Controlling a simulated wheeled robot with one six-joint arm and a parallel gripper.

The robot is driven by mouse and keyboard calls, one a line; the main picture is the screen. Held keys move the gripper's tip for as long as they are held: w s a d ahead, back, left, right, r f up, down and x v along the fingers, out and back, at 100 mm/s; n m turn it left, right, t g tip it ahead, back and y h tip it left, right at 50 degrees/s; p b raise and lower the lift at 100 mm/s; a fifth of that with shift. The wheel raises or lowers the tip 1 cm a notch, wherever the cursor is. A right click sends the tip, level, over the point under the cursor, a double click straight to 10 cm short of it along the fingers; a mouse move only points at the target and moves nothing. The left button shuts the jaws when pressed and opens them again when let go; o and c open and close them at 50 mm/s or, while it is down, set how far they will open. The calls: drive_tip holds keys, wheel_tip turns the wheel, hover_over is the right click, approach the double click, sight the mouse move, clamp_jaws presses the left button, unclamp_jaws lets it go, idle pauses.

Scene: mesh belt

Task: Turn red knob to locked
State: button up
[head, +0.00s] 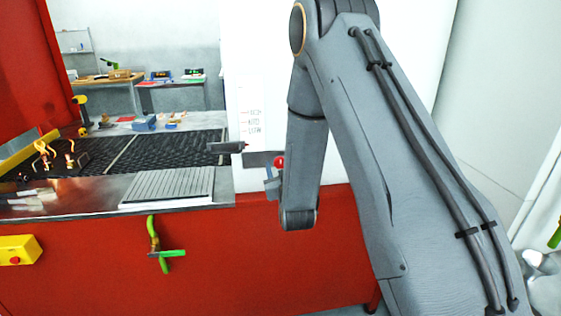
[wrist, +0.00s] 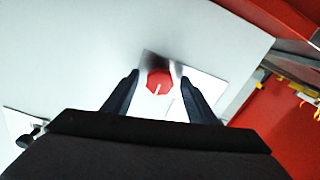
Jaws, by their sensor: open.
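The red knob (wrist: 158,82) is a faceted red dial with a white pointer line, on a metal plate on a white panel. In the wrist view the line points down and slightly left. My gripper (wrist: 158,82) is open, with one dark finger on each side of the knob; I cannot tell whether they touch it. In the head view the red knob (head: 279,162) shows as a small red spot beside my gripper (head: 272,178), partly hidden by my arm. Any locked marking is not readable.
A white panel with a printed scale (head: 254,122) stands left of my arm. A dark lever (head: 228,147) juts out beside it. The mesh belt (head: 150,148) and a ribbed plate (head: 168,186) lie further left. A green-handled valve (head: 160,250) is on the red front.

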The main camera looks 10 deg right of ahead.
drive_tip(key=shift+w, duration=0.5)
drive_tip(key=shift+c, duration=0.2)
drive_tip(key=c, duration=1)
